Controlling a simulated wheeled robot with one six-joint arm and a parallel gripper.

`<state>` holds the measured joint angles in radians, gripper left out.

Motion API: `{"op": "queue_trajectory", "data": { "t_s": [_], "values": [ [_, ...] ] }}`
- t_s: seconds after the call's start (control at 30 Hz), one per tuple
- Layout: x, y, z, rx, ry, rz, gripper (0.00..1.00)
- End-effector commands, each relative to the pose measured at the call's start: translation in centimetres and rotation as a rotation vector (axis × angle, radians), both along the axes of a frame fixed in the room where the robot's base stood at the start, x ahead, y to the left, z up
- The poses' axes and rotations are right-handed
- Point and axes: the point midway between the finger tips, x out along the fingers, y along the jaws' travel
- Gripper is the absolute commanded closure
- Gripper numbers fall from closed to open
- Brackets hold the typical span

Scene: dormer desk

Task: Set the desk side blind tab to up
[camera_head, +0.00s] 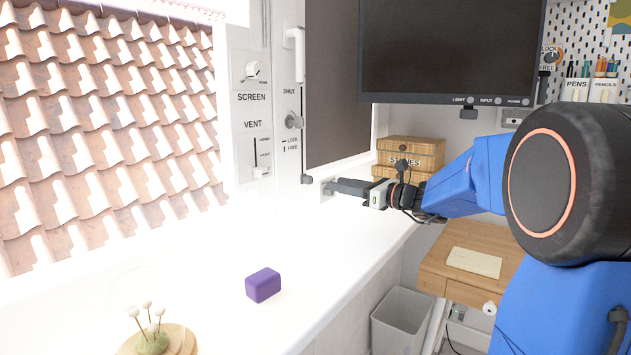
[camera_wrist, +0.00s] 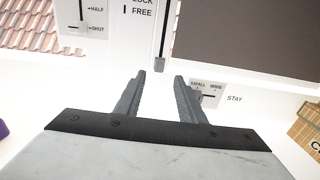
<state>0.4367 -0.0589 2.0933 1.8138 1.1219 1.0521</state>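The dark desk side blind (camera_head: 338,85) hangs over the window beside the monitor. A small grey tab (camera_head: 307,179) sits at its lower left corner. In the wrist view the tab (camera_wrist: 160,64) is at the bottom end of a thin dark vertical strip, left of the dark blind (camera_wrist: 240,35). My gripper (camera_head: 328,187) is beside the tab in the head view. In the wrist view my gripper (camera_wrist: 160,76) has its two fingers apart with nothing between them. The tab shows just beyond the fingertips, in line with the gap. I cannot tell whether they touch.
A panel with SCREEN and VENT controls (camera_head: 251,115) is to the left. The monitor (camera_head: 450,50) and wooden drawers (camera_head: 410,152) are to the right. A purple block (camera_head: 263,285) lies on the white sill.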

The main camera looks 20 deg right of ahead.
Motion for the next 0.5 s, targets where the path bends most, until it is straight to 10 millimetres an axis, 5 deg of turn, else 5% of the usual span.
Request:
{"op": "queue_trajectory", "data": {
  "t_s": [0.5],
  "values": [
    [6.5, 4.9, 0.0, -0.001, -0.001, 0.003, 0.64]
  ]
}}
